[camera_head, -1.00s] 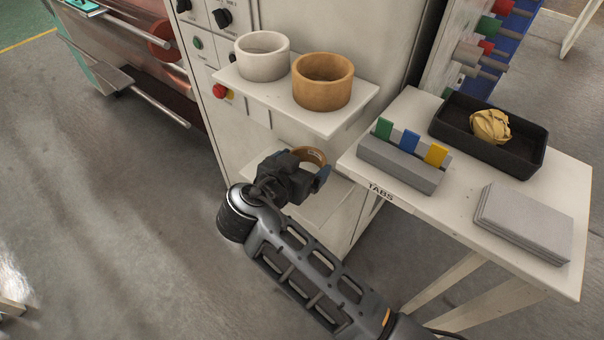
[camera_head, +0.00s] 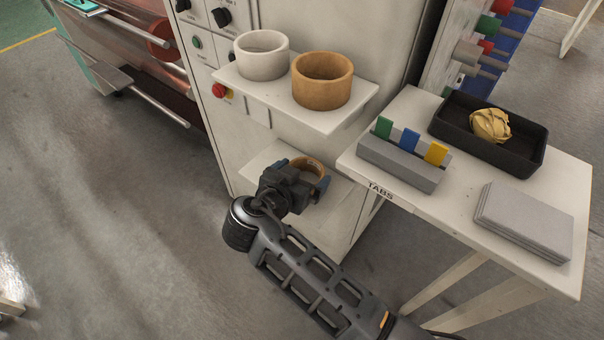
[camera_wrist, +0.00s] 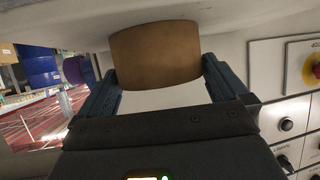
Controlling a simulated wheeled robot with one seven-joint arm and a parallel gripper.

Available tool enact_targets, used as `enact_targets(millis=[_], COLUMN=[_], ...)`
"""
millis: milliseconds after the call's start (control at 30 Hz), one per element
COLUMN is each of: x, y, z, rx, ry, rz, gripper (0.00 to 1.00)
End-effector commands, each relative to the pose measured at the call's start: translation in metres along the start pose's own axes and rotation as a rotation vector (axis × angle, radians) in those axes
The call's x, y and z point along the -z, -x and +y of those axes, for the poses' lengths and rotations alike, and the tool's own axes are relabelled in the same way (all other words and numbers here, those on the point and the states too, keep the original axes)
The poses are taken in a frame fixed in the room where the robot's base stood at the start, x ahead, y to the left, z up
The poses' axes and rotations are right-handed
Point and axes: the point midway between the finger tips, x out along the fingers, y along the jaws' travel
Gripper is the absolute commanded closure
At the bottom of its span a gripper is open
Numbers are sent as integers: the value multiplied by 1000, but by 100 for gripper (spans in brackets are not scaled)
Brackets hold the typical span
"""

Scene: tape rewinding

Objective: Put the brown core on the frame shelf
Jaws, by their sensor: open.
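A brown core (camera_head: 309,167) is at the lower white shelf (camera_head: 262,158) on the front of the grey machine frame. My gripper (camera_head: 297,177) is open, with one finger on each side of this core and partly hiding it. In the wrist view the brown core (camera_wrist: 155,54) sits between the two open fingers (camera_wrist: 158,88), against a pale surface that fills the top of the picture. Whether a finger still touches the core cannot be told. On the upper shelf (camera_head: 300,110) stand a white core (camera_head: 262,68) and a larger tan-brown core (camera_head: 321,92).
The upper shelf juts out above my gripper. At right a white table (camera_head: 455,215) holds a grey tab block (camera_head: 398,168), a black tray (camera_head: 520,150) with crumpled yellow material (camera_head: 490,126), and stacked grey sheets (camera_head: 525,220). A control panel (camera_wrist: 290,125) is beside the gripper.

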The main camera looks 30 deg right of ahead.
Motion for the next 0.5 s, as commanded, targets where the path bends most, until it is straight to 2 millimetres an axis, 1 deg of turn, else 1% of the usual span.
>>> enact_targets(millis=[33,167,500], x=[4,1,1], y=[2,18,87], z=[0,-1,-1], rx=[0,4,4], ry=[0,0,-1], rz=[0,1,0], gripper=[0,0,0])
